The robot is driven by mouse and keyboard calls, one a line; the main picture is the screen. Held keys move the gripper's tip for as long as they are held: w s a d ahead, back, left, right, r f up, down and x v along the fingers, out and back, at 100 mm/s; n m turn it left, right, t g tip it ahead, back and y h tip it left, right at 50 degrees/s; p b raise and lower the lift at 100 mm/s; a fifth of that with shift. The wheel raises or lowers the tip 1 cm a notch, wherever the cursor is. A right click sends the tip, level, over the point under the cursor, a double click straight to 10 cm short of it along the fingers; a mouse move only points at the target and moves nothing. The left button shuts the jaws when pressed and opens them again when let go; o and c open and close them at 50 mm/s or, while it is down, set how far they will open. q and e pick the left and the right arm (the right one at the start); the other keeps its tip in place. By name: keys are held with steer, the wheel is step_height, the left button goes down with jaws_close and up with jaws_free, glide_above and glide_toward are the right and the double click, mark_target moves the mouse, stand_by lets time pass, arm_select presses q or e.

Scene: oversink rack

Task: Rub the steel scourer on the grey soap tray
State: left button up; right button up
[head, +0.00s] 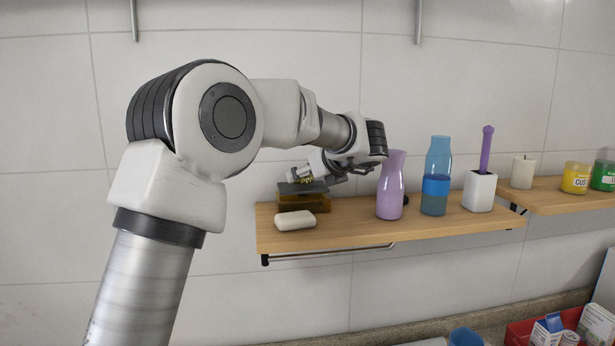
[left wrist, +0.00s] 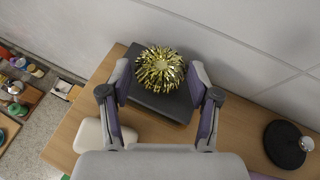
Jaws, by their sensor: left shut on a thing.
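The steel scourer (left wrist: 160,70), a shiny gold tangle of curled strips, is between the fingertips of my left gripper (left wrist: 160,84) in the left wrist view. My left gripper is shut on it. The dark grey soap tray (left wrist: 160,103) lies directly under the scourer. In the head view the grey soap tray (head: 302,187) sits on top of an amber-brown block (head: 303,204) at the left end of the wooden shelf. There my left gripper (head: 317,178) is low over the tray and partly hides the scourer. I cannot tell whether the scourer touches the tray. My right gripper is not in view.
A white soap bar (head: 295,220) lies in front of the block on the shelf (head: 340,235). A purple bottle (head: 391,188), a blue bottle (head: 437,178) and a white holder (head: 479,191) stand to the right. The tiled wall is close behind.

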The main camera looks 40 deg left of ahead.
arm_select(q)
step_height(320, 180, up, 3)
steer(key=shift+p, duration=0.7)
steer(key=shift+r+p, duration=0.35)
steer(key=shift+r, duration=0.75)
steer(key=shift+f, duration=0.2)
